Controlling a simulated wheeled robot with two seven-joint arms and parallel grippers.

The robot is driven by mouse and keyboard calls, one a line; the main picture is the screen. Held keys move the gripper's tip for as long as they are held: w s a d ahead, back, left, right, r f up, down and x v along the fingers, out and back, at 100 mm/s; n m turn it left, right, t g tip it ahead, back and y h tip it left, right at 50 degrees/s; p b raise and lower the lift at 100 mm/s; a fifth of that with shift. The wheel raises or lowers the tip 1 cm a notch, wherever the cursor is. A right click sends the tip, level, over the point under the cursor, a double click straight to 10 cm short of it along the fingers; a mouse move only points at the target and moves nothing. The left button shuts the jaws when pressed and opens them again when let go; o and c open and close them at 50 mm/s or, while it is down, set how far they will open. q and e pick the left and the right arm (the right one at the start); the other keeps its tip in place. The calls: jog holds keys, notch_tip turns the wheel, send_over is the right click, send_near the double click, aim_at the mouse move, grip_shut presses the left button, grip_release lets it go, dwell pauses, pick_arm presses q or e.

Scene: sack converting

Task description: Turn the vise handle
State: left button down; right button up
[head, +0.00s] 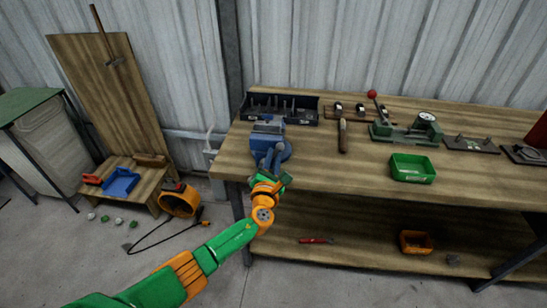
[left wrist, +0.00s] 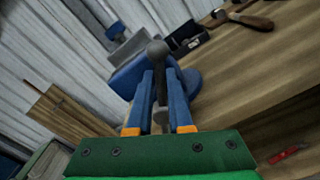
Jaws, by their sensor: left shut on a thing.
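A blue bench vise (head: 269,138) stands at the left front edge of the workbench (head: 290,168), and it also shows behind my fingers in the left wrist view (left wrist: 127,80). The vise handle (left wrist: 157,52) is a dark grey bar with a round ball end. My left gripper (head: 268,160) is at the front of the vise; in the left wrist view its two blue fingers (left wrist: 160,88) are shut on the handle, one on each side, just below the ball. My right gripper is not in view.
A black tool tray (head: 279,116) sits behind the vise. A hammer (head: 342,137), a green bin (head: 412,168) and a gauge press (head: 408,128) stand to the right.

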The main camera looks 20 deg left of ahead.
pick_arm(q)
jog(key=c, duration=0.9)
grip_release()
jog(key=shift+s+f, duration=0.1)
jog(key=shift+f, duration=0.15)
jog(key=shift+o, duration=0.4)
jog(key=shift+r, duration=0.15)
jog(key=shift+s, duration=0.1)
jog(key=p+v, duration=0.2)
jog(key=v, duration=0.5)
